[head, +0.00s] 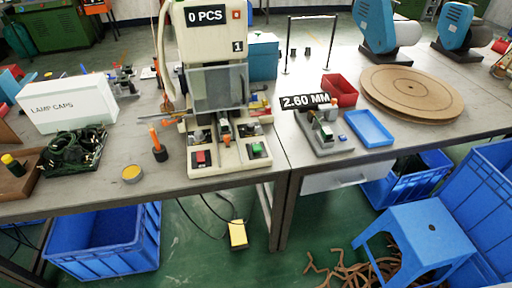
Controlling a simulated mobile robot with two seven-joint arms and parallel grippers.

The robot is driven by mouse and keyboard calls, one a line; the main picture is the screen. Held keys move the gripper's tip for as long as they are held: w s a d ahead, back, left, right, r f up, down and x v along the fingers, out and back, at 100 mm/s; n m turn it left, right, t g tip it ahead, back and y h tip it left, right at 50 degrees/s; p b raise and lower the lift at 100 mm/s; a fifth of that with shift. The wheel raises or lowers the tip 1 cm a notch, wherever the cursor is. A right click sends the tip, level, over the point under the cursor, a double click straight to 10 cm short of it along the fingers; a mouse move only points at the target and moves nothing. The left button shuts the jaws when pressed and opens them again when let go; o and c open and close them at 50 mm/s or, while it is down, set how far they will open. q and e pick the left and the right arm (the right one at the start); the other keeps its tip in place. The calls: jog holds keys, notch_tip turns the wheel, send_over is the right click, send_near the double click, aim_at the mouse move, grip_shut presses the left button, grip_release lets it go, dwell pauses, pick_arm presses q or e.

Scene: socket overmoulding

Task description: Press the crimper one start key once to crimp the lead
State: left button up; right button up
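The crimper marked 1 (212,42) is a cream machine standing at the front of the bench, with a "0 PCS" sign (205,16) on its head. A grey translucent guard (219,88) covers its middle. A green key (257,149) sits on the right foot of its base and a red key (201,157) on the left foot. Orange and dark tooling (224,128) shows between them under the guard. I cannot make out a lead there. Neither of my grippers is in view.
Left of the crimper are an orange-topped tool (156,142), a yellow tin (132,173), dark green leads (75,150) and a "LAMP CAPS" box (69,104). Right are a "2.60 MM" gauge (322,138), a red bin (339,90) and a blue tray (368,128).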

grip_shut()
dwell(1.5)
